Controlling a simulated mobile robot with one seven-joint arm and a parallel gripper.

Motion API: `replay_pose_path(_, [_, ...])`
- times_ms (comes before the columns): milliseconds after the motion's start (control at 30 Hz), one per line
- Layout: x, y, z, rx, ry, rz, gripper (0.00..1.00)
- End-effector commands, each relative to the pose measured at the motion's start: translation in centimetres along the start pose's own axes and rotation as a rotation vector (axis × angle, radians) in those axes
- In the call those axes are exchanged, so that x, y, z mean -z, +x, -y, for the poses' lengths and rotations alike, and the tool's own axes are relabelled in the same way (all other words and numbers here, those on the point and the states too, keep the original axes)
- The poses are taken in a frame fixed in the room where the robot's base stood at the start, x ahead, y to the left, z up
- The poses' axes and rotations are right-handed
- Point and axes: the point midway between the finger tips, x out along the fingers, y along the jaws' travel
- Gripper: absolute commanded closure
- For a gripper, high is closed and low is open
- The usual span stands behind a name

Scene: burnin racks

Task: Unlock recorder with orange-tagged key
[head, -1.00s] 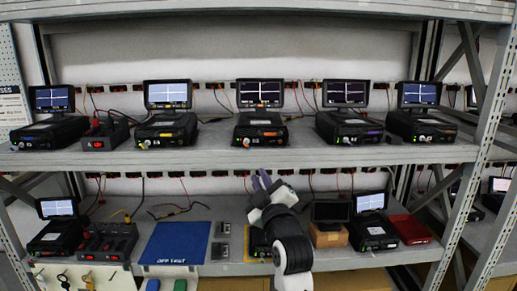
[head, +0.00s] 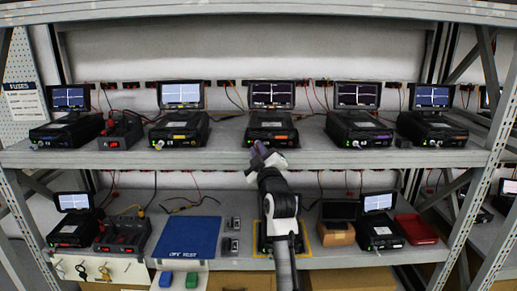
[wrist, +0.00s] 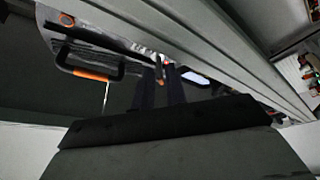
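In the head view a recorder with an orange label (head: 272,138) sits mid upper shelf, its screen lit. My gripper (head: 258,150) is just in front of the shelf edge, below and slightly left of that recorder's front. In the wrist view my gripper's two dark fingers (wrist: 160,85) point toward the shelf, close together with a narrow gap. A small red-orange spot shows near their tips; I cannot tell whether a key is held. Orange parts (wrist: 90,75) on a dark frame show left of the fingers. Small keys (head: 82,270) hang on a white panel at lower left; their tag colours are hard to read.
Other recorders with screens stand on both shelves, such as one with a yellow label (head: 180,136). A blue mat (head: 188,237), a red tray (head: 415,230) and a brown box (head: 337,234) lie on the lower shelf. The upper shelf edge (head: 350,158) is close to my gripper.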

Motion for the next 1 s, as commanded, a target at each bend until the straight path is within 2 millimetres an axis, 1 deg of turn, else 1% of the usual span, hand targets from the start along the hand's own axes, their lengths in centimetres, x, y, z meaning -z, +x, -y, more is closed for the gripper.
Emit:
replay_pose_path(233, [-0.02,0.06,0.04,0.000,0.000,0.000,0.86])
replay_pose_path(333, [-0.02,0.05,0.04,0.000,0.000,0.000,0.99])
replay_pose_path(367, [-0.02,0.05,0.04,0.000,0.000,0.000,1.00])
replay_pose_path(767, [0.01,0.04,0.18,-0.016,0.039,-0.001,1.00])
replay_pose_path(1000, [0.05,0.05,0.42,-0.068,0.173,-0.001,1.00])
